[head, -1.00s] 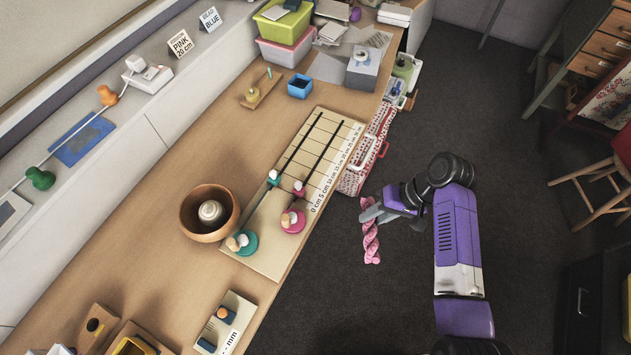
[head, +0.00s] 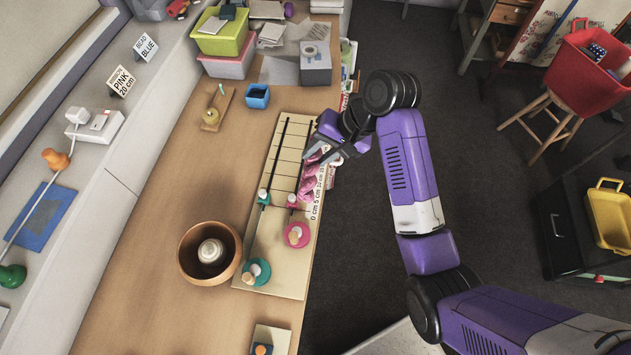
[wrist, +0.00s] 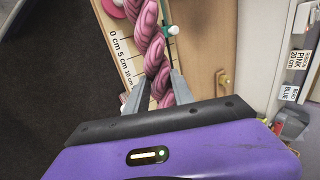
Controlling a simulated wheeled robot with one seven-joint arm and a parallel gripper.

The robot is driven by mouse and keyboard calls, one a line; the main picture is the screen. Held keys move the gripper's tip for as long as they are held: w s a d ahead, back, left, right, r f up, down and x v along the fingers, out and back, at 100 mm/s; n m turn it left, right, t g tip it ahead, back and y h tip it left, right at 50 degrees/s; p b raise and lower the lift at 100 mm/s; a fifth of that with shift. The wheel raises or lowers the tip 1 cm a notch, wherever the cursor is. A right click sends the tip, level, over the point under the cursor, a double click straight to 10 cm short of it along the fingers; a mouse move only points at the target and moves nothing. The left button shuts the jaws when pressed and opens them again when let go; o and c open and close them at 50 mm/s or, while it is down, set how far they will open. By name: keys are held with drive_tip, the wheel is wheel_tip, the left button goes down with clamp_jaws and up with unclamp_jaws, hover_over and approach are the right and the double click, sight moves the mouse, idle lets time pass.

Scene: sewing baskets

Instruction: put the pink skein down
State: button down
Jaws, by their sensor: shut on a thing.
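The pink skein (wrist: 154,50) is a twisted length of yarn, seen large in the wrist view between the two fingers. My gripper (wrist: 157,88) is shut on it. In the head view my gripper (head: 325,154) is at the right edge of the measuring board (head: 275,232), and the pink skein (head: 308,184) shows partly under it, over the board's printed cm scale. The arm hides part of the skein. I cannot tell whether the skein touches the board. A pink peg base (head: 297,234) and a teal peg base (head: 256,272) stand at the board's near end.
A wooden bowl (head: 210,252) with a pale object inside stands left of the board. A small blue box (head: 257,96) and a wooden stand (head: 214,111) are behind it. Bins (head: 226,40) and a grey box (head: 315,62) stand at the back. Dark floor lies to the right.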

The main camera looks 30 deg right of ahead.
wheel_tip(320, 180, down, 13)
drive_tip(key=shift+r, duration=0.15)
idle(0.4)
drive_tip(key=c, duration=1.1)
unclamp_jaws()
drive_tip(key=v, duration=1.2)
